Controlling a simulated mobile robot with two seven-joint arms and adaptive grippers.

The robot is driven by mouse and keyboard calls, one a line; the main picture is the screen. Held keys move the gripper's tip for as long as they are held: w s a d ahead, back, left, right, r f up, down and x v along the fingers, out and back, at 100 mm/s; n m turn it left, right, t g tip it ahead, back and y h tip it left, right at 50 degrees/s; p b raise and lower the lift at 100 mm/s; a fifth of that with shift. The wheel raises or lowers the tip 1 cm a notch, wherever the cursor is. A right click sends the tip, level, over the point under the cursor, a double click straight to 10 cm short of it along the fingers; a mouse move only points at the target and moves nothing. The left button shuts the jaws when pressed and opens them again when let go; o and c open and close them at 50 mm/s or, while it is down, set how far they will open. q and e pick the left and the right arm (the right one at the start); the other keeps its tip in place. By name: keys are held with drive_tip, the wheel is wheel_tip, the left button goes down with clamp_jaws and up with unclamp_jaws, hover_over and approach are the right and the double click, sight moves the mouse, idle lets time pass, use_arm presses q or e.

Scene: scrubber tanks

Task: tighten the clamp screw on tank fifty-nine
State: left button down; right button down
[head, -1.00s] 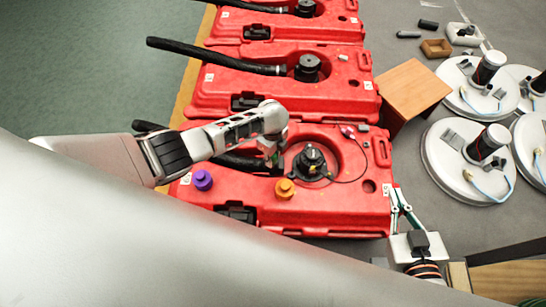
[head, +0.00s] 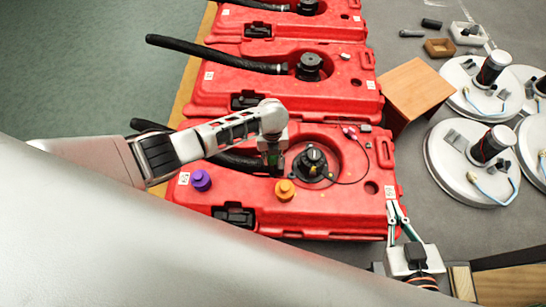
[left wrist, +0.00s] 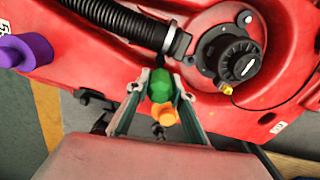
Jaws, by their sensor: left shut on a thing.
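The near red tank (head: 340,215) has a label at its left end; in the left wrist view only a "5" is partly readable. A black hose (left wrist: 112,20) runs to a clamp (left wrist: 178,43) beside the tank's black round cap (left wrist: 235,58). My left gripper (head: 274,160) is shut on a green knob (left wrist: 160,85) by the hose end. The knob's link to the clamp is not clear.
A purple knob (head: 201,180) stands on the tank's left part. A thin cable loops right of the cap. More red tanks (head: 225,80) with hoses stand behind. A wooden block (head: 415,88) and white round discs (head: 445,165) lie to the right.

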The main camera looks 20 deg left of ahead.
use_arm(q)
drive_tip(key=m, duration=0.4)
drive_tip(key=shift+f+b, duration=0.15)
drive_tip(key=shift+b, duration=0.25)
drive_tip(key=shift+r+m, duration=0.2)
drive_tip(key=shift+m, duration=0.2)
use_arm(e)
drive_tip(key=shift+s+f, duration=0.2)
drive_tip(key=shift+f, duration=0.35)
drive_tip(key=shift+s+f, duration=0.15)
drive_tip(key=shift+f, duration=0.35)
use_arm(q)
drive_tip(key=shift+f+m, duration=0.15)
drive_tip(key=shift+m, duration=0.35)
drive_tip(key=m+b, duration=0.2)
drive_tip(key=m, duration=0.5)
drive_tip(key=shift+s+f, duration=0.1)
drive_tip(key=shift+f, duration=0.05)
drive_tip(key=shift+m+b, duration=0.5)
drive_tip(key=shift+m, duration=0.5)
drive_tip(key=shift+r, duration=0.3)
use_arm(e)
wheel_tip(320, 180, down, 6)
drive_tip(key=s+g, duration=0.1)
drive_tip(key=s, duration=0.1)
drive_tip(key=shift+s, duration=0.2)
